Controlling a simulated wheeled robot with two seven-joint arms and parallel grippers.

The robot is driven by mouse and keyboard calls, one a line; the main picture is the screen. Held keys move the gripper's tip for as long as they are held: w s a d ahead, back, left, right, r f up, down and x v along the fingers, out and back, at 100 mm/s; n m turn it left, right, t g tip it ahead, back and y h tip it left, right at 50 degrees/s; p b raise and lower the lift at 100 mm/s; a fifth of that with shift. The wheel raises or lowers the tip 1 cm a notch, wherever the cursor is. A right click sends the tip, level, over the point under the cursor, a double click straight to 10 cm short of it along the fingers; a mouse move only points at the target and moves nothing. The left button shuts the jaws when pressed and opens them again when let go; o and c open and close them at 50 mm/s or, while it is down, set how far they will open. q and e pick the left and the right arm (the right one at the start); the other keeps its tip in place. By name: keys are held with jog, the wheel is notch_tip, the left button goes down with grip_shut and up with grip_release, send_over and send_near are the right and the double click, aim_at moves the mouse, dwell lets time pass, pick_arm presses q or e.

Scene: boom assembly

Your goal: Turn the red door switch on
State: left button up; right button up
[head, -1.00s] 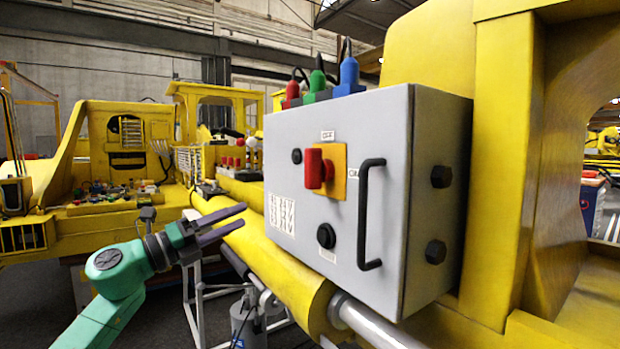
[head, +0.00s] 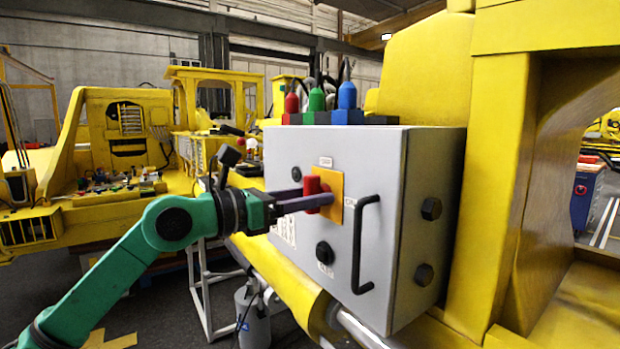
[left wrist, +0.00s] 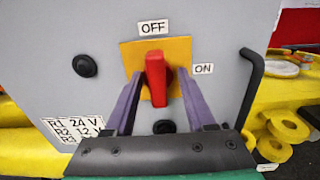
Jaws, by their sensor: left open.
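The red door switch (head: 313,192) sits on a yellow-orange plate (head: 344,187) on the front of a grey box (head: 300,152). In the left wrist view the switch (left wrist: 156,78) has its red handle upright, toward the OFF label (left wrist: 153,27); the ON label (left wrist: 203,68) is to its right. My left gripper (head: 303,197) is at the switch. Its purple fingers (left wrist: 152,100) are open, one on each side of the handle, with gaps visible. In the head view the fingers partly cover the switch. My right gripper is not in view.
A black door handle (head: 361,245) stands out from the box right of the switch. A black round knob (head: 324,252) is below the switch. Red, green and blue connectors (head: 317,101) stand on top. Yellow machine parts surround the box.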

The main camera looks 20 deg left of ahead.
pick_arm(q)
jog(key=shift+w+a+f, duration=0.1)
jog(key=shift+w+f, duration=0.05)
jog(key=shift+w, duration=0.1)
grip_shut()
jog(key=shift+m, duration=0.3)
jog(key=m+b, duration=0.1)
jog(key=m, duration=0.1)
jog(key=shift+m+b, duration=0.3)
jog(key=shift+b, duration=0.1)
jog(key=m+b, duration=0.1)
jog(key=m, duration=0.4)
jog(key=shift+s+m+b, duration=0.1)
jog(key=shift+m+b, duration=0.2)
jog(key=shift+b, duration=0.1)
jog(key=m+b, duration=0.1)
jog(key=m, duration=0.3)
jog(key=shift+m+b, duration=0.45)
jog(key=shift+m, duration=2.05)
